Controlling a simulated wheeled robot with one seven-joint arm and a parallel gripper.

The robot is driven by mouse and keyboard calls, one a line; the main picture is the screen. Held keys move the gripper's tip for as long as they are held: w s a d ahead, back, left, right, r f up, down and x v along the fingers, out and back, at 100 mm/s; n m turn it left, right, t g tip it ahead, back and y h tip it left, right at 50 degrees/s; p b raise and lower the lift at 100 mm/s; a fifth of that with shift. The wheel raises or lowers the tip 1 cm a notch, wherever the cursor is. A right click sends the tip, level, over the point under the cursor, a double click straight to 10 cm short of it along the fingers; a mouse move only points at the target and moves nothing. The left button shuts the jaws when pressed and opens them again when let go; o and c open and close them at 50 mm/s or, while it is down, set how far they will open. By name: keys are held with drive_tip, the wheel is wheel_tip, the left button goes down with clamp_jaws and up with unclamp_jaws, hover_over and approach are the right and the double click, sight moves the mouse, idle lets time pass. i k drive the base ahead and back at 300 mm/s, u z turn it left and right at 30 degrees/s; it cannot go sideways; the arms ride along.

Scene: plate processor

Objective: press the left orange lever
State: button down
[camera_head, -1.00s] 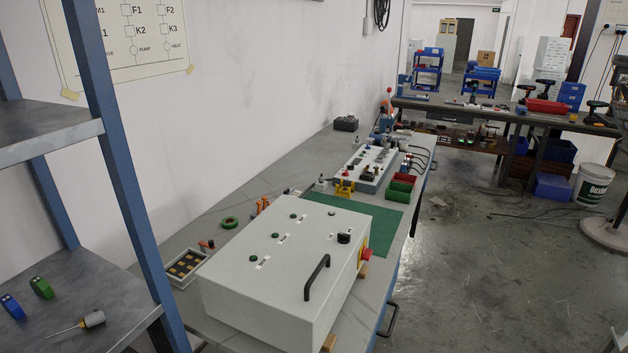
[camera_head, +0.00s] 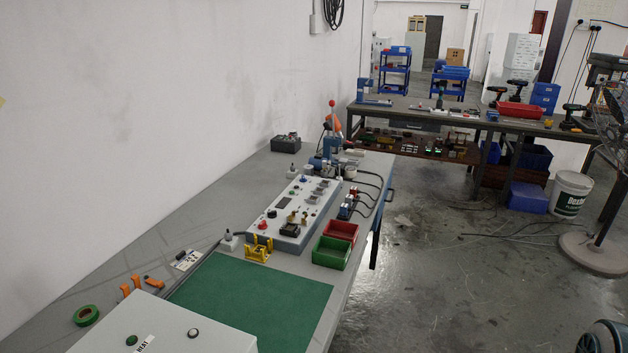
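Several small orange lever-like parts stand on the grey workbench (camera_head: 215,202) near the lower left, just beyond the white control box. The leftmost orange part (camera_head: 126,290) is close to another upright one (camera_head: 137,282), and a third orange part (camera_head: 154,282) lies tilted to their right. They are too small to tell which is the left lever or how it is set. Another orange part (camera_head: 334,123) shows beside a red-knobbed press at the bench's far end. My gripper is not in view.
The white control box (camera_head: 170,328) fills the bottom edge. A green mat (camera_head: 255,300), green tape roll (camera_head: 86,316), yellow fixture (camera_head: 259,250), white control panel (camera_head: 290,215), and red (camera_head: 341,231) and green bins (camera_head: 331,252) occupy the bench. Open floor (camera_head: 450,280) lies to the right.

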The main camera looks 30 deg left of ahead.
sight(124, 288)
drive_tip(key=i, duration=1.3)
drive_tip(key=u, duration=3.65)
drive_tip(key=i, duration=0.5)
drive_tip(key=z, duration=0.05)
